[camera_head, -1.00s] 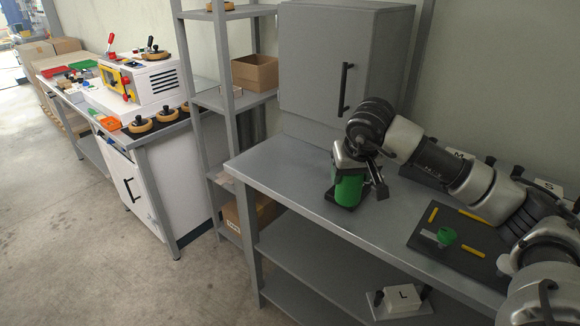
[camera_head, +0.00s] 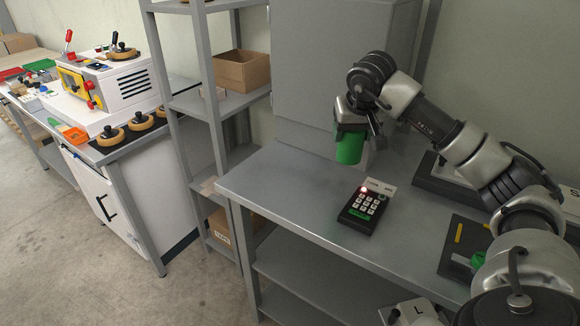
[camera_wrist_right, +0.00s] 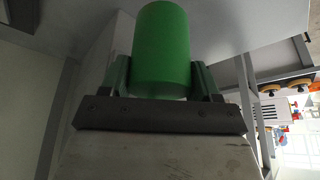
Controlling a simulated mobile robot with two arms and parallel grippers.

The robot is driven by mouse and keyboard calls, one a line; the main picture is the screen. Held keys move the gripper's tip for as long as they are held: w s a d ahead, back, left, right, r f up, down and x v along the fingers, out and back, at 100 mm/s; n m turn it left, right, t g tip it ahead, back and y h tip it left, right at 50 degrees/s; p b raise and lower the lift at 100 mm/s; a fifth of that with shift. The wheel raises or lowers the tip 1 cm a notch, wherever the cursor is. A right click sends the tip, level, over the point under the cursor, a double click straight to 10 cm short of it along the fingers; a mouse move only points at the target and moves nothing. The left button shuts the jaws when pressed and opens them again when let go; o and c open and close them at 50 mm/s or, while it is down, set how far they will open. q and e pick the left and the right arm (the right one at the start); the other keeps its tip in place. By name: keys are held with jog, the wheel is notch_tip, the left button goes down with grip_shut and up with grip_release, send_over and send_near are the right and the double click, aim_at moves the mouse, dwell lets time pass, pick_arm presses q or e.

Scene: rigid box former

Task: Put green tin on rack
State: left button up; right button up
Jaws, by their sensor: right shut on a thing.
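The green tin (camera_head: 350,147) is a plain green cylinder, held upright above the grey workbench in the head view. My right gripper (camera_head: 352,128) is shut on it from above. In the right wrist view the green tin (camera_wrist_right: 162,50) sits between the two fingers of my right gripper (camera_wrist_right: 160,80). The grey metal rack (camera_head: 205,95) with open shelves stands to the left of the bench, apart from the tin. My left gripper is not in view.
A black keypad (camera_head: 362,208) with a red light lies on the grey bench (camera_head: 290,190). An open cardboard box (camera_head: 243,72) occupies a rack shelf. A grey cabinet (camera_head: 325,70) stands behind the tin. Wooden-based knobs sit on the white bench at left.

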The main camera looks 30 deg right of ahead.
jog(key=w+a+f, duration=0.1)
jog(key=w+f, duration=0.2)
jog(key=w+a+f+p, duration=0.1)
jog(key=w+a+f, duration=0.1)
jog(key=w+f, duration=0.1)
jog(key=w+a+f, duration=0.2)
jog(key=f, duration=0.1)
jog(key=shift+w+a+f+p, duration=0.15)
jog(key=shift+w+a+p, duration=0.05)
jog(key=shift+w+p, duration=0.2)
jog(key=shift+w+f, duration=0.1)
jog(key=shift+f, duration=0.4)
jog(key=o, duration=1.1)
jog(key=shift+f, duration=0.1)
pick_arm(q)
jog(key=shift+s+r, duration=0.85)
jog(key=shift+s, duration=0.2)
